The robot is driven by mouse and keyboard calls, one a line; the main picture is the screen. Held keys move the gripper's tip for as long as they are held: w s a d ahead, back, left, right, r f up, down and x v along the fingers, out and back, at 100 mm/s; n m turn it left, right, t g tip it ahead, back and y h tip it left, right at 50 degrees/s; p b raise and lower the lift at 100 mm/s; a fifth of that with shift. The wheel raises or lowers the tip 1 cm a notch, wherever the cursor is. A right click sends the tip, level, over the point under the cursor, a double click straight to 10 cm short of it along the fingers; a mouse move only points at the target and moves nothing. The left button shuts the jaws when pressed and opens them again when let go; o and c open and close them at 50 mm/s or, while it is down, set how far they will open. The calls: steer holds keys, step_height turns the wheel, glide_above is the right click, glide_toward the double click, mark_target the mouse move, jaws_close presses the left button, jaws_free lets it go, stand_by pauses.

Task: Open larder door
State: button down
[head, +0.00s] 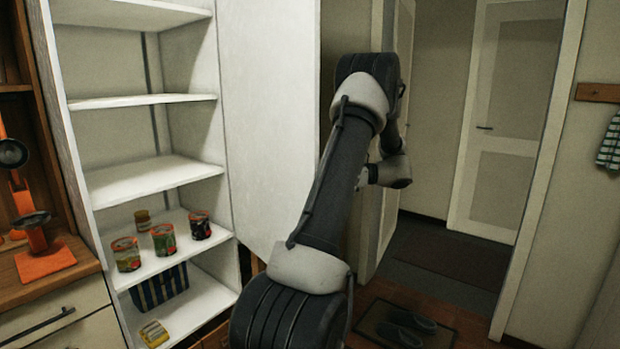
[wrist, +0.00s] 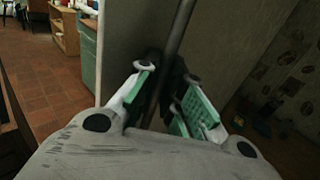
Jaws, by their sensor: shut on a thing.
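The larder (head: 150,130) stands open at the left of the head view, with its white shelves in plain sight. Its white door (head: 268,120) is swung out to the right of the shelves, inner face toward the head camera. In the wrist view my gripper (wrist: 168,92), with green finger pads, is closed around a dark upright bar (wrist: 178,38), which looks like the larder door handle. The exact contact is dark and partly hidden.
A wooden cabinet (head: 60,262) adjoins on the left. To the right, a doorway leads to a white door (head: 505,130). Slippers on a dark mat (head: 378,330) lie on the floor.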

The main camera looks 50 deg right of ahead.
steer(key=shift+w+d, duration=0.2)
steer(key=shift+d, duration=0.25)
steer(key=c, duration=1.5)
jaws_free()
steer(key=shift+w, duration=0.2)
steer(key=shift+c, duration=0.2)
steer(key=shift+s, duration=0.2)
steer(key=shift+a, duration=0.15)
